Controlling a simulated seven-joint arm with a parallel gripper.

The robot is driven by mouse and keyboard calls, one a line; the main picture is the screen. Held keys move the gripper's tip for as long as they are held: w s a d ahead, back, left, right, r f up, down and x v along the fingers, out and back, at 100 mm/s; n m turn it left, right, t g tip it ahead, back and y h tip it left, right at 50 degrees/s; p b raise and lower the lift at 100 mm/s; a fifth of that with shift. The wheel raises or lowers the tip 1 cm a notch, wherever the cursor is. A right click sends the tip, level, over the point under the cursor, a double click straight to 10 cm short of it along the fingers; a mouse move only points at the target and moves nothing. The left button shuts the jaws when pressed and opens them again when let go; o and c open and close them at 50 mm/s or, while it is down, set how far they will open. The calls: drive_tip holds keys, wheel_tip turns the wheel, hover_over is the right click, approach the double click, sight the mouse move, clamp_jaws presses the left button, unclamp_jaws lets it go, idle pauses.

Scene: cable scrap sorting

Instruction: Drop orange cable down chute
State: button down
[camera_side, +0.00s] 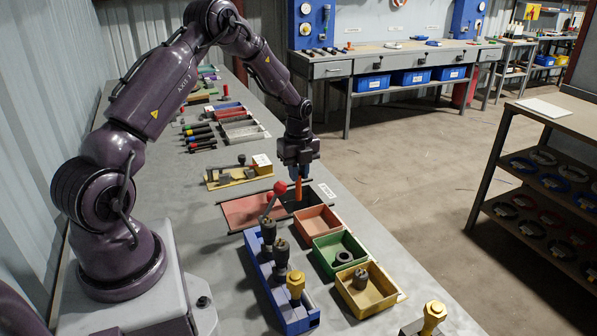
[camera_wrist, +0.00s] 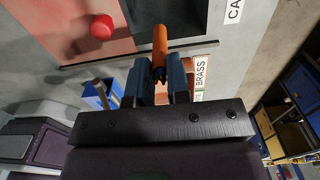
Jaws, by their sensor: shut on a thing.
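My gripper (camera_side: 299,172) points down and is shut on the orange cable (camera_side: 298,189). The short cable hangs roughly upright below the fingers. In the wrist view the orange cable (camera_wrist: 160,45) is pinched between the two blue fingertips (camera_wrist: 160,80), its far end over the dark opening. The chute's dark opening (camera_side: 313,199) lies in the bench beside a reddish panel (camera_side: 245,211), with a white label (camera_side: 327,191) at its edge. The wrist view shows part of the dark opening (camera_wrist: 190,14) and a label reading "CA", the rest cut off. The cable's height above it is unclear.
A lever's red knob (camera_side: 280,187) stands left of the cable, over the reddish panel. A red bin (camera_side: 316,219), green bin (camera_side: 325,257) and yellow bin (camera_side: 352,304) stand in front. A blue rack (camera_side: 262,277) with upright parts is beside them. A yellow-based fixture (camera_side: 237,181) lies behind left.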

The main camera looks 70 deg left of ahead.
drive_tip(key=shift+f, duration=0.2)
drive_tip(key=shift+f, duration=0.4)
idle(0.4)
drive_tip(key=c, duration=1)
unclamp_jaws()
drive_tip(key=shift+r, duration=3.5)
